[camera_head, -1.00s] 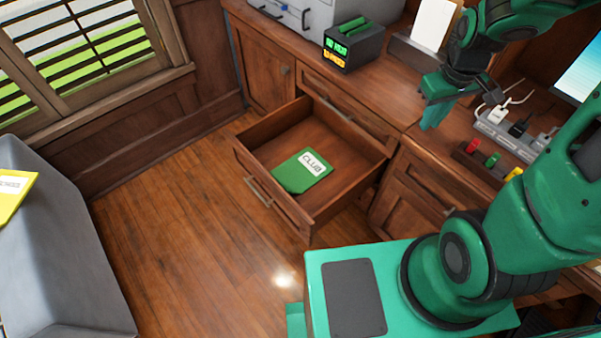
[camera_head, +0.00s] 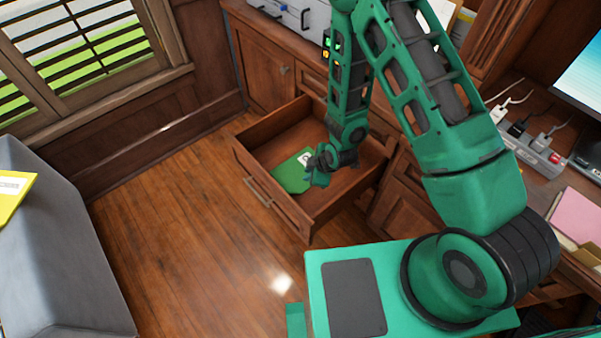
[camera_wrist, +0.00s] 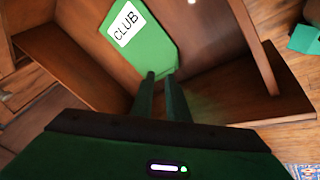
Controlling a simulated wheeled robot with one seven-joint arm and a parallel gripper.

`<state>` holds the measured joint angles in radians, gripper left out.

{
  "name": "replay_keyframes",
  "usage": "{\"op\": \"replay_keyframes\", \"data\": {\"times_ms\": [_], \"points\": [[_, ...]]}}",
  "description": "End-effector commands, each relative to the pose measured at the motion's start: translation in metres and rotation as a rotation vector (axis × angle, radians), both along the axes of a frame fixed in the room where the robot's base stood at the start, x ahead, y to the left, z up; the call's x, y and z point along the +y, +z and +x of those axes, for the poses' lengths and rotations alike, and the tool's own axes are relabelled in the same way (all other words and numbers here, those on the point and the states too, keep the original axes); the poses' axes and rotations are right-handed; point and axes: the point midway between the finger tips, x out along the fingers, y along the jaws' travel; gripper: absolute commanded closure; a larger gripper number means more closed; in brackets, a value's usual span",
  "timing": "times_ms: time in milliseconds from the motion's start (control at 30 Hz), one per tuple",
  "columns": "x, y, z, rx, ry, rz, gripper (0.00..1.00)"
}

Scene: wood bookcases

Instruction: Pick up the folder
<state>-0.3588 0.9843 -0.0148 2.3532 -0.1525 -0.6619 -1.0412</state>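The green folder (camera_head: 289,178) with a white label lies flat in the open wooden drawer (camera_head: 245,158). In the wrist view the folder (camera_wrist: 152,48) shows its label "CLUB", with its lower end near my fingertips. My gripper (camera_head: 316,178) is inside the drawer area, over the right part of the folder, and hides some of it. In the wrist view my gripper (camera_wrist: 160,76) has its two fingers apart with a gap between them and nothing seen held. I cannot tell whether the tips touch the folder.
The drawer walls surround my gripper. A yellow folder (camera_head: 14,192) lies on a grey surface (camera_head: 60,255) at left. A power strip (camera_head: 530,145) and a pink sheet (camera_head: 577,215) are on the desk at right. The wooden floor (camera_head: 170,240) left of the drawer is clear.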

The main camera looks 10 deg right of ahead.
Motion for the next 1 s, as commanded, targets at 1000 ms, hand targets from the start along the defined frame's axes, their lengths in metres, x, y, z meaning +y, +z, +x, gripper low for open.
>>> {"op": "replay_keyframes", "data": {"times_ms": [1000], "points": [[0.055, -0.114, 0.002, -0.055, 0.119, 0.014, 0.86]]}}
